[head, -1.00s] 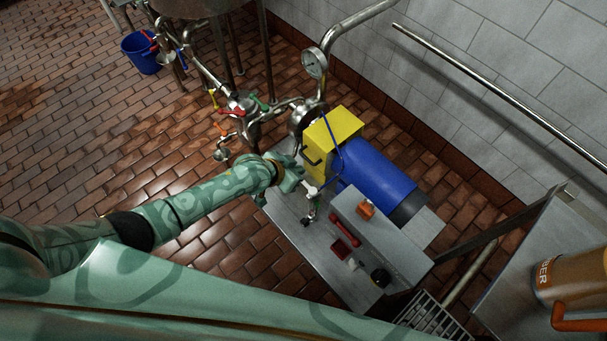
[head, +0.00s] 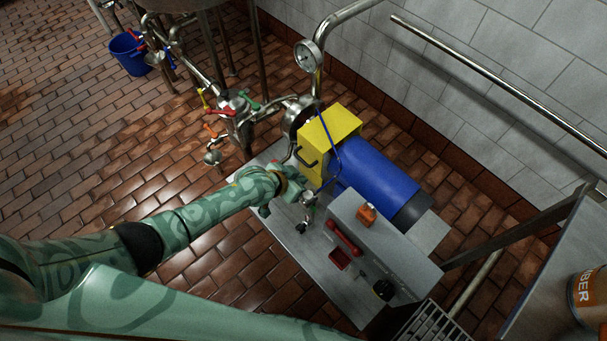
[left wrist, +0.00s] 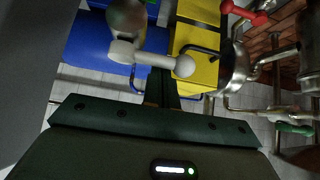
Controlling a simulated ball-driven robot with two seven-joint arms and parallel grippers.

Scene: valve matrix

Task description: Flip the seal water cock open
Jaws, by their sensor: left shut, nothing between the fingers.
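The seal water cock has a pale grey lever with a round knob (left wrist: 183,66), which shows close up in the left wrist view. It runs roughly sideways there, just past my fingers. In the head view the small cock fitting (head: 309,197) stands in front of the yellow-and-blue pump, partly hidden by my gripper. My left gripper (head: 289,193) is shut and empty beside it; its dark fingers (left wrist: 163,90) point at the lever in the left wrist view. I cannot tell whether they touch it. My right gripper is not in view.
The yellow guard (head: 333,128) and blue motor (head: 376,178) stand just behind. A grey box (head: 385,240) with a red handle and an orange piece is at right. Steel pipes with coloured valve handles (head: 235,105) lie at upper left.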

